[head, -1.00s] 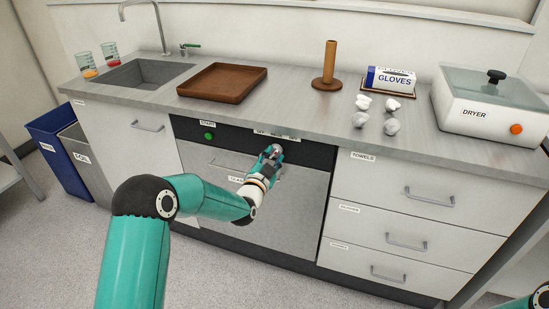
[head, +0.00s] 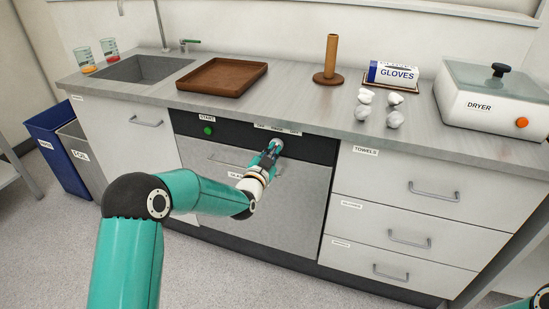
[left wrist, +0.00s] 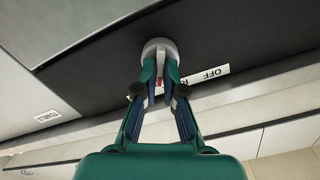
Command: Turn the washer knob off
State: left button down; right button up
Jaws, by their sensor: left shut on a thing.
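The washer (head: 262,200) is the grey-fronted unit under the counter, with a black control strip along its top. Its round, light grey knob (head: 277,143) sits on the right part of this strip, below a small row of labels. My left gripper (head: 271,152) is at the knob. In the left wrist view, the gripper fingers (left wrist: 160,70) are closed on the knob (left wrist: 158,46), partly covering it. A small red mark shows between the fingers. A white label (left wrist: 204,74) reading "OFF" and a cut-off "R" is beside the fingers. My right gripper is out of view.
A green start button (head: 208,131) is at the strip's left. Below it, a handle bar crosses the washer door. The counter above holds a brown tray (head: 222,77), a wooden post (head: 331,60), a gloves box (head: 392,74) and a dryer (head: 494,100). Drawers stand at right.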

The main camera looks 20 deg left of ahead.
pick_arm(q)
jog(key=n+b, duration=0.3)
jog(key=b, duration=0.1)
jog(key=n+b, duration=0.3)
jog(key=b, duration=0.1)
jog(key=n+b, duration=0.3)
jog(key=b, duration=0.1)
jog(key=shift+a+f+n, duration=0.1)
jog(key=shift+f+n, duration=0.2)
jog(key=shift+f, duration=0.1)
jog(key=shift+r+n+b, duration=0.15)
jog(key=shift+n+b, duration=1.15)
jog(key=shift+b, duration=0.15)
jog(key=shift+a, duration=0.1)
jog(key=c, duration=1.3)
grip_release()
jog(key=shift+c, duration=0.2)
jog(key=shift+o, duration=0.3)
jog(key=shift+r, duration=0.15)
jog(key=shift+s, duration=0.1)
jog(key=s, duration=1.1)
jog(key=shift+s+a, duration=0.25)
jog(key=shift+s, duration=0.15)
